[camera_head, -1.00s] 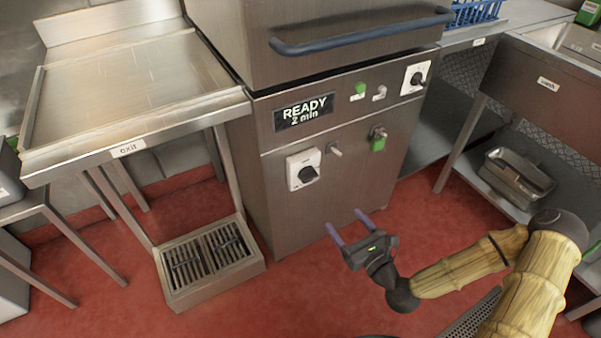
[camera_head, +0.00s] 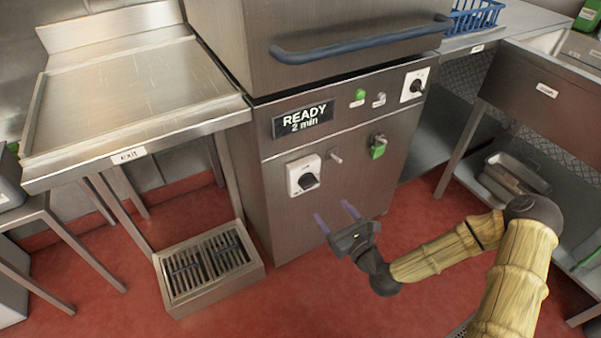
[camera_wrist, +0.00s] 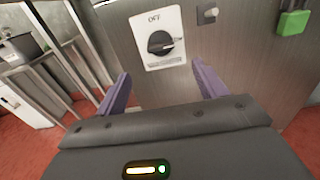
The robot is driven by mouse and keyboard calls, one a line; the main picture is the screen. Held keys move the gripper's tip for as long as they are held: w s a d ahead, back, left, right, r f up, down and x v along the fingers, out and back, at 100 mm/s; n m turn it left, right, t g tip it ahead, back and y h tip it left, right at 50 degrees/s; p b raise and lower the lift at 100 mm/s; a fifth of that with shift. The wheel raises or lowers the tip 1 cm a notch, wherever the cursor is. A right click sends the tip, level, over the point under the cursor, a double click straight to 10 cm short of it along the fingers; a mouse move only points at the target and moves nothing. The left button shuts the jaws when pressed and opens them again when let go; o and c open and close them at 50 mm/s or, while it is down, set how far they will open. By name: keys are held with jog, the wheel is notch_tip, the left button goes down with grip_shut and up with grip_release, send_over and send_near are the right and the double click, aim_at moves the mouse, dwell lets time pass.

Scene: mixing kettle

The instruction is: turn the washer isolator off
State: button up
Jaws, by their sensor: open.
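The washer (camera_head: 240,190) is a steel cabinet with a "READY 2 min" display (camera_head: 303,118). Low on its front is a white switch plate with a black rotary knob (camera_head: 308,181). A similar white switch with a black knob (camera_head: 416,86) sits at the upper right. In the wrist view the lower switch (camera_wrist: 160,42) lies ahead between the fingers, with "OFF" printed at its top; the knob's pointer looks turned sideways to the right, not up to "OFF". My gripper (camera_head: 336,217) is open and empty, just below and in front of the lower switch, apart from it.
A green padlock (camera_head: 378,151) hangs on a fitting right of the lower switch, with a small metal toggle (camera_head: 335,157) between. A blue handle bar (camera_head: 360,40) crosses above. A floor grate (camera_head: 208,265) and the exit table (camera_head: 130,100) stand left.

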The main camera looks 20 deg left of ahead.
aim_at(311, 187)
jog(key=shift+b+x, duration=0.5)
jog(key=shift+x, duration=5.15)
jog(key=shift+c, duration=0.4)
jog(key=c, duration=0.9)
jog(key=n, duration=1)
jog(key=shift+s+a+f+n, duration=0.1)
jog(key=shift+n, duration=0.2)
jog(key=n+b, duration=0.1)
jog(key=n, duration=0.4)
jog(key=shift+f+n, duration=0.1)
jog(key=shift+n, duration=0.3)
jog(key=o, duration=0.5)
jog(key=shift+n, duration=0.7)
jog(key=o, duration=0.5)
jog(key=shift+o, duration=0.2)
